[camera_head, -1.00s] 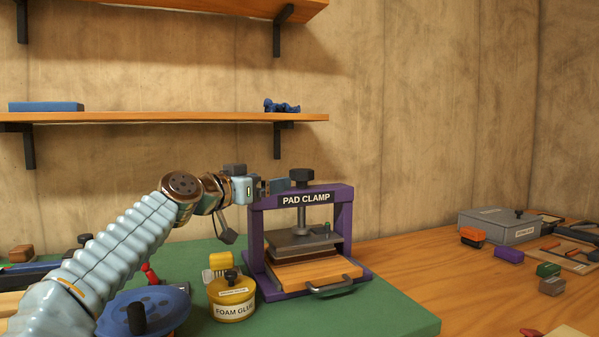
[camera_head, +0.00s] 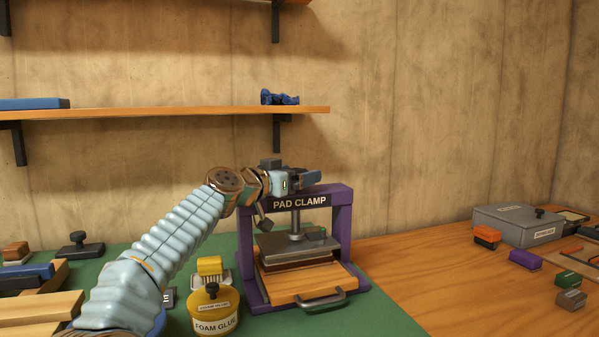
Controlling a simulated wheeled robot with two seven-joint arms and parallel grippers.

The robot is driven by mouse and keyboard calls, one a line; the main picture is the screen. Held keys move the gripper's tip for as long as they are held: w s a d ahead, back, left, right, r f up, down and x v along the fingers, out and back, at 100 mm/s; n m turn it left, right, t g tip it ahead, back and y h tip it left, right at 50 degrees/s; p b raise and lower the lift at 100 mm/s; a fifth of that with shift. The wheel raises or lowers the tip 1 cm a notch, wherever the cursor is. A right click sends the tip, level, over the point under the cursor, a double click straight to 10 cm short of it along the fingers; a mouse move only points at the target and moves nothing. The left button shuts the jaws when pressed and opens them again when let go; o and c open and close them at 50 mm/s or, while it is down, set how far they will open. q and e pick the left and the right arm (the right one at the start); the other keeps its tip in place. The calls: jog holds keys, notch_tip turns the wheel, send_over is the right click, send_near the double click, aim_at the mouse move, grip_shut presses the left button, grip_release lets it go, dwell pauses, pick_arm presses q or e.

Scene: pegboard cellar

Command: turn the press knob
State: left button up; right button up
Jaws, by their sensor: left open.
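The purple press (camera_head: 344,225) labelled PAD CLAMP stands upright on the green mat. Its screw (camera_head: 296,222) runs down from the top beam to a dark plate above a wooden pad. The press knob on top of the beam is mostly hidden by my left gripper. My left gripper (camera_head: 306,178) is at knob height just above the beam, fingers pointing right and open around the place of the knob. I cannot tell whether the fingers touch it. My right gripper is not in view.
A yellow FOAM GLUE pot (camera_head: 213,311) and a yellow brush (camera_head: 210,267) stand left of the press. A shelf (camera_head: 180,114) hangs behind, above the arm. A grey case (camera_head: 518,226) and small coloured blocks lie on the right, with bare tabletop between.

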pick_arm(q)
jog(key=shift+c, duration=0.2)
jog(key=c, duration=0.9)
jog(key=shift+s+d+n+t+y, duration=0.1)
jog(key=shift+n+t+y, duration=0.3)
jog(key=shift+y, duration=0.1)
jog(key=shift+d+r+n+t+y+p, duration=0.1)
jog(key=shift+n+t+y+p, duration=0.65)
jog(key=shift+n+y, duration=0.4)
jog(key=n+t+y, duration=0.1)
jog(key=y, duration=0.2)
jog(key=shift+d+n, duration=0.1)
jog(key=shift+n, duration=0.15)
jog(key=n+y, duration=0.2)
jog(key=y, duration=0.1)
jog(key=n+t+y, duration=0.1)
jog(key=y, duration=0.2)
jog(key=shift+n+p, duration=0.3)
jog(key=shift+n, duration=0.1)
jog(key=shift+a+n+g+y, duration=0.2)
jog(key=shift+n+g+y, duration=0.15)
jog(key=shift+n+y, duration=1.8)
jog(key=shift+g+y, duration=0.3)
jog(key=shift+y, duration=0.8)
